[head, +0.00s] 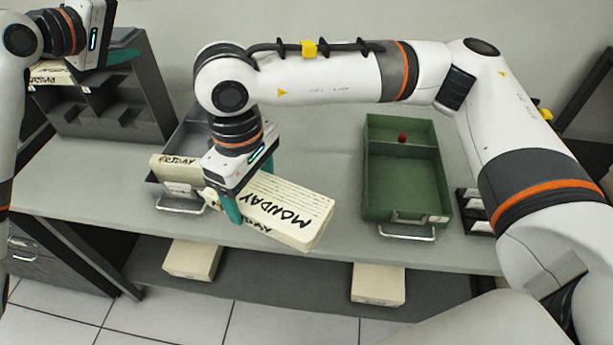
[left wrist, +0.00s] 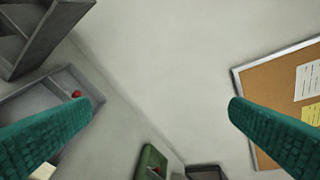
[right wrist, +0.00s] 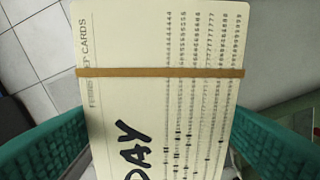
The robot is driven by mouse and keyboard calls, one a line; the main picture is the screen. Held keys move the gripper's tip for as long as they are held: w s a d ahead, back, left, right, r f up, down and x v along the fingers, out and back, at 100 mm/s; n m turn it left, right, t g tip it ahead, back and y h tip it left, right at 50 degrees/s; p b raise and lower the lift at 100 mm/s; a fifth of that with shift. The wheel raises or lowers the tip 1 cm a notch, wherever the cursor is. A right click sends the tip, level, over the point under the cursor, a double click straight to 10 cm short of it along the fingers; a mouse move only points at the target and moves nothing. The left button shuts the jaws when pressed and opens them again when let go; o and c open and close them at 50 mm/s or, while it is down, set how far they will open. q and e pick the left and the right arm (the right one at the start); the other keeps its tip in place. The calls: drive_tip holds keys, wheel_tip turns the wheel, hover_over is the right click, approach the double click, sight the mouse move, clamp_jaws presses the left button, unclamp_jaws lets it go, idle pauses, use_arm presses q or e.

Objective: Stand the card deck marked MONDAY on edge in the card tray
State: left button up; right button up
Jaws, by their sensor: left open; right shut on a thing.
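The cream MONDAY deck (head: 290,212) is held tilted above the table's front edge, its lettered face upward in the head view. My right gripper (head: 250,192) is shut on it. In the right wrist view the deck (right wrist: 150,45) shows a brown band and part of its lettering, between the teal fingers (right wrist: 160,140). The green tray (head: 372,180) stands to the right, with a red knob at its divider and no deck visible in it. A grey tray (head: 180,205) is partly hidden behind my right gripper. My left gripper (left wrist: 155,115) is open and empty, at upper left in the head view.
A FRIDAY deck (head: 170,170) lies at the grey tray. A dark grey pigeonhole rack (head: 110,105) stands at back left, with a deck (head: 48,78) at its top left. Two cream boxes (head: 192,259) (head: 378,285) sit on the lower shelf. The table between the trays is clear.

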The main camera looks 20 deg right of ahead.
use_arm(q)
drive_tip(key=s+d+r+m+g, duration=0.2)
drive_tip(key=s+d+r+m, duration=0.2)
drive_tip(key=s+d+r, duration=0.25)
drive_tip(key=n+g+y, duration=0.1)
drive_tip(key=g+y, duration=0.2)
drive_tip(key=y, duration=0.9)
hover_over(278, 202)
drive_tip(key=s+a, duration=0.1)
drive_tip(key=s, duration=0.2)
wheel_tip(278, 202, down, 9)
drive_tip(key=s+d+f+n, duration=0.1)
drive_tip(key=n, duration=0.1)
drive_tip(key=s+d+f+n, duration=0.1)
drive_tip(key=f+n, duration=0.1)
drive_tip(key=d+f+n, duration=0.1)
drive_tip(key=f+n, duration=0.1)
drive_tip(key=shift+s+t, duration=0.4)
drive_tip(key=shift+f+n, duration=0.25)
drive_tip(key=shift+n, duration=0.05)
drive_tip(key=x, duration=1.1)
drive_tip(key=shift+w+a+f, duration=0.15)
drive_tip(key=shift+w+a, duration=0.1)
